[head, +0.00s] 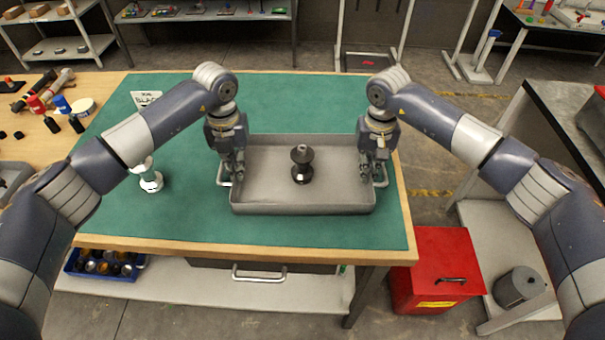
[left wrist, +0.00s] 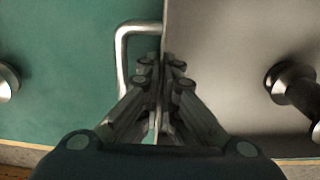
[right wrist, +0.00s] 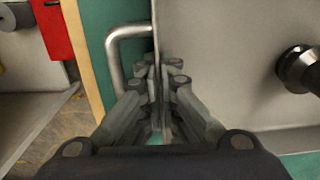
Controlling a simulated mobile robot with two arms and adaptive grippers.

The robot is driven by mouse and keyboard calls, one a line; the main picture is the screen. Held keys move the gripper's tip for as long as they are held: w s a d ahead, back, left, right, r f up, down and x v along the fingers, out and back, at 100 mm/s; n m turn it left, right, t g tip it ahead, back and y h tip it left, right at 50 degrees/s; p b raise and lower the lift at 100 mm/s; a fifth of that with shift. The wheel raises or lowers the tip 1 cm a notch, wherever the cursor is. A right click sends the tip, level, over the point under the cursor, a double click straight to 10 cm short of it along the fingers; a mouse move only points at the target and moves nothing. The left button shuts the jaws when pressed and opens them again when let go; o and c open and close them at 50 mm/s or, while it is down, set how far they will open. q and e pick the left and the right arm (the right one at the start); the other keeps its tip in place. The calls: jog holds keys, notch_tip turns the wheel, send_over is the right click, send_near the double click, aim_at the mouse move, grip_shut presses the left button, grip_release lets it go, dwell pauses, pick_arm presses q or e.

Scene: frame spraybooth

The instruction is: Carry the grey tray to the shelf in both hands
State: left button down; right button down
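The grey tray (head: 265,205) is on the green mat of the workbench, appearing level; I cannot tell any gap beneath it. A black, spool-shaped part (head: 301,165) stands inside, near the middle. It also shows in the left wrist view (left wrist: 290,82) and the right wrist view (right wrist: 297,68). My left gripper (head: 232,172) is at the tray's left end, its fingers closed on both sides of the wall beside the wire handle (left wrist: 123,60). My right gripper (head: 374,172) is closed the same way on the right wall, beside the other handle (right wrist: 112,55).
A shelf rack (head: 60,50) with boxes stands at the back left, and a long shelf (head: 200,15) runs behind the bench. A white-and-chrome object (head: 150,180) stands left of the tray. A red bin (head: 435,265) sits on the floor at right. Mat behind the tray is clear.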

pick_arm(q)
jog(key=shift+w+r, duration=0.1)
jog(key=shift+r, duration=0.1)
pick_arm(e)
jog(key=shift+w+r, duration=0.1)
jog(key=shift+r, duration=0.1)
